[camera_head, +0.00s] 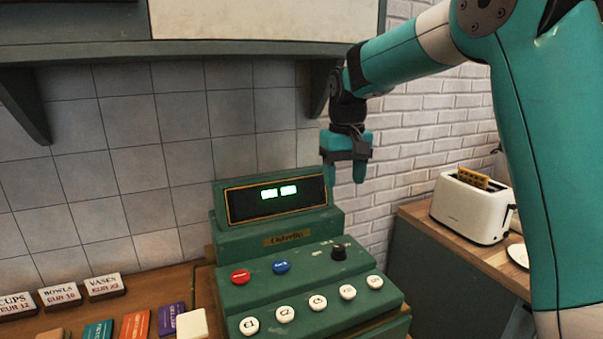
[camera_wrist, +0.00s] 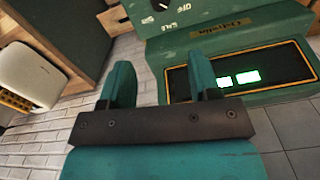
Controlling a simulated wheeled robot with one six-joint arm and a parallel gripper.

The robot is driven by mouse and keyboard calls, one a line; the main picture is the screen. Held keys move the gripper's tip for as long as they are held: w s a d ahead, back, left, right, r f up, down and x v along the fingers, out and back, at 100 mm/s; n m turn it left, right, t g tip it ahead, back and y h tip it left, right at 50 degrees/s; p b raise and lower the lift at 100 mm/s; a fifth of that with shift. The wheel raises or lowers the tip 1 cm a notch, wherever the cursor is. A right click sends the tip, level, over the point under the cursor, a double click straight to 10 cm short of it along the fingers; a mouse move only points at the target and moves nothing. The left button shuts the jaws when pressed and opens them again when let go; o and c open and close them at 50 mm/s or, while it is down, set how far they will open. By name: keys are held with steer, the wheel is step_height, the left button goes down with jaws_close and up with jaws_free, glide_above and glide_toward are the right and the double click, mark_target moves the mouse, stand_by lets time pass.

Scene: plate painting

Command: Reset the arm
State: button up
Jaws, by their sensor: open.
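My gripper (camera_head: 345,172) hangs from my teal arm, fingers pointing down, just above and to the right of the green cash register's lit display (camera_head: 278,198). In the wrist view my gripper (camera_wrist: 160,85) shows two teal fingers spread apart with nothing between them. The green register (camera_head: 305,257) stands below it, with a red button, a blue button, a dark knob and several white round keys. The register also shows in the wrist view (camera_wrist: 190,50). The fingers appear clear of it.
A white toaster (camera_head: 472,207) with a slice in it stands on a wooden counter (camera_head: 440,222) at right. Price signs (camera_head: 60,294) and coloured cards (camera_head: 135,325) lie at lower left. A shelf (camera_head: 230,48) with brackets overhangs the tiled wall, left of my arm.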

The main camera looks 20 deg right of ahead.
steer(key=s+a+f+n+y, duration=0.1)
steer(key=s+a+n, duration=0.2)
steer(key=s+a, duration=0.3)
steer(key=s+a+f+n+y+b, duration=0.1)
steer(key=s+a, duration=0.5)
steer(key=s, duration=0.7)
steer(key=s+a+f+n+y, duration=0.2)
steer(key=s+a, duration=0.4)
steer(key=s, duration=0.3)
steer(key=f+n, duration=0.1)
steer(key=n, duration=0.1)
steer(key=shift+s+a+n+b, duration=0.2)
steer(key=shift+n+b, duration=0.1)
steer(key=shift+b, duration=0.1)
